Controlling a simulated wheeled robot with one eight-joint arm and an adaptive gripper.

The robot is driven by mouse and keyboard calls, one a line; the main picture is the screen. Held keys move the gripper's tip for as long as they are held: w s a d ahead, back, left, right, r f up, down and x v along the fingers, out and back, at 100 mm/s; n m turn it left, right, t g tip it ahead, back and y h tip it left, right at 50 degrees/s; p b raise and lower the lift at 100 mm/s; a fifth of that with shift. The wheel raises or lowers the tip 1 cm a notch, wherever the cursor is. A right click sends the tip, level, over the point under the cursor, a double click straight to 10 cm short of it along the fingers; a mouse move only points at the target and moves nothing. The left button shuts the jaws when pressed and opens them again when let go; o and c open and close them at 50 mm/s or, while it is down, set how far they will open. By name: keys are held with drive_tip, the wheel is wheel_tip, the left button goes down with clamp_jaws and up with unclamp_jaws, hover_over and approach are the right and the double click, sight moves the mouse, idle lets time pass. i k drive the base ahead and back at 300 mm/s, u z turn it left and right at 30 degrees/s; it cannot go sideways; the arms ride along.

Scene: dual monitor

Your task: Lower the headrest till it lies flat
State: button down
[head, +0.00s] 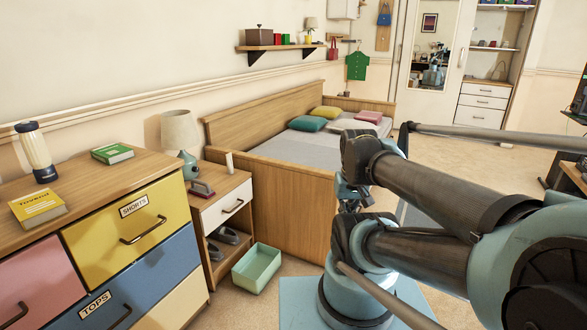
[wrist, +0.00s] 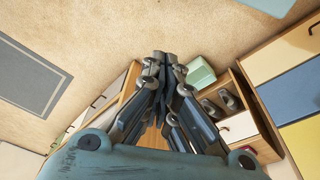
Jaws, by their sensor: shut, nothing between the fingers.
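I cannot make out a headrest for certain in either view. The bed (head: 290,205) stands in the middle of the head view, with wooden panels, a grey mattress and several pillows. My arm crosses in front of its right part and hides some of it. My gripper (wrist: 166,58) is shut and empty in the wrist view, its fingertips together above the floor. In the head view, the gripper is mostly hidden behind my arm links, near the bed's front panel.
A nightstand (head: 226,204) with a lamp (head: 180,130) stands left of the bed. A green open bin (head: 257,268) sits on the floor before it. A dresser (head: 110,180) fills the left. A grey rug (wrist: 30,80) lies on open floor.

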sight(323, 157)
drive_tip(key=k, duration=1)
drive_tip(key=u, duration=0.6)
drive_tip(key=i, duration=1.35)
drive_tip(key=z, duration=0.55)
drive_tip(key=i, duration=0.5)
drive_tip(key=z, duration=0.4)
